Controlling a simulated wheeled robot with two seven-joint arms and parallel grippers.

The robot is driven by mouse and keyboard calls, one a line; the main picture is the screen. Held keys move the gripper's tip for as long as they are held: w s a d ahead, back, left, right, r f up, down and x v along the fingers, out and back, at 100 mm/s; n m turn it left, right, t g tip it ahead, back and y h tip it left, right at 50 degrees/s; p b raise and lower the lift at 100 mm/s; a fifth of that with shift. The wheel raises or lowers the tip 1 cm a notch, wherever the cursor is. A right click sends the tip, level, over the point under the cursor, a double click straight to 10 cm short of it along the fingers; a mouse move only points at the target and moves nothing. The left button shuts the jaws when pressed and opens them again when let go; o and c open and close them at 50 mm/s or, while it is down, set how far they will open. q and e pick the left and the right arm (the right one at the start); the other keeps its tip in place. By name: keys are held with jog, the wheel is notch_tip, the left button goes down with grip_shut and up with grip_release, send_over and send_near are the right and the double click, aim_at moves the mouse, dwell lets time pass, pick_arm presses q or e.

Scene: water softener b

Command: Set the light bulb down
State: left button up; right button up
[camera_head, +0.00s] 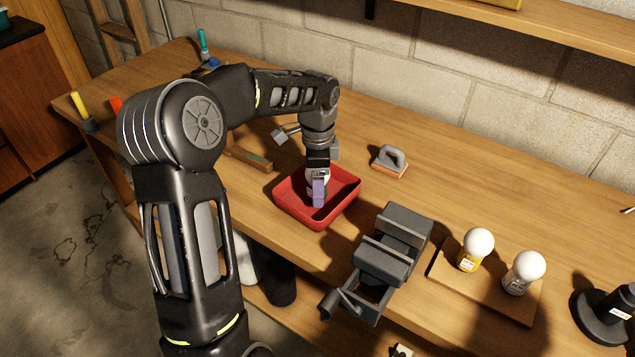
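One light bulb (475,250) has a white globe and a yellow labelled base. It stands upright on a wooden board (498,297) at the right of the bench. A second light bulb (523,272) with a white globe and a pale base stands beside it. My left gripper (318,192) points down over the red tray (331,213), well left of both bulbs. My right gripper is not in view.
A dark vise (392,245) stands between the red tray and the board. A grey-handled, orange-edged block (390,161) lies behind the tray. A black round-based object (605,312) is at the far right. A brick wall and shelf (540,25) bound the back. Bare bench lies behind the vise.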

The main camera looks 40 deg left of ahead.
pick_arm(q)
jog(key=shift+r, duration=0.4)
notch_tip(320, 180, up, 11)
jog(key=shift+r, duration=0.15)
